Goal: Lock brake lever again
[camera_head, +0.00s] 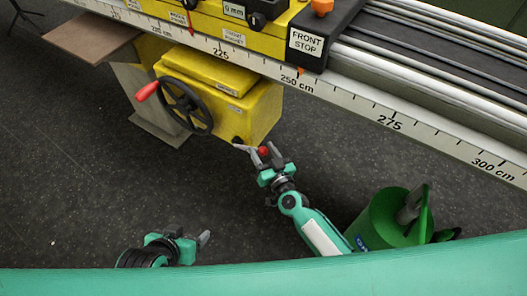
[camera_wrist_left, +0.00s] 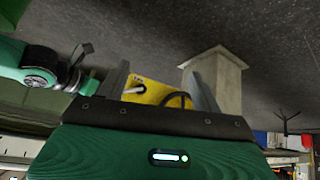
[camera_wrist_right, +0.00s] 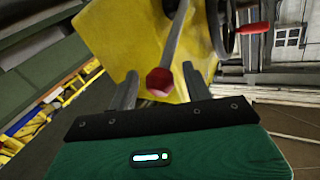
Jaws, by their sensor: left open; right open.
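The brake lever (camera_head: 245,148) is a thin grey rod with a red knob at its end. It sticks out from the lower right of the yellow housing (camera_head: 259,108). My right gripper (camera_head: 267,156) is open at the lever's knob. In the right wrist view the red knob (camera_wrist_right: 159,82) appears between the two open fingers, and the rod (camera_wrist_right: 176,38) runs up to the yellow housing. I cannot tell whether the fingers touch it. My left gripper (camera_head: 192,242) is open and empty, low in the head view, away from the lever.
A black handwheel (camera_head: 186,106) with a red handle (camera_head: 147,91) is on the housing's left. A white scale rail (camera_head: 340,105) crosses above.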

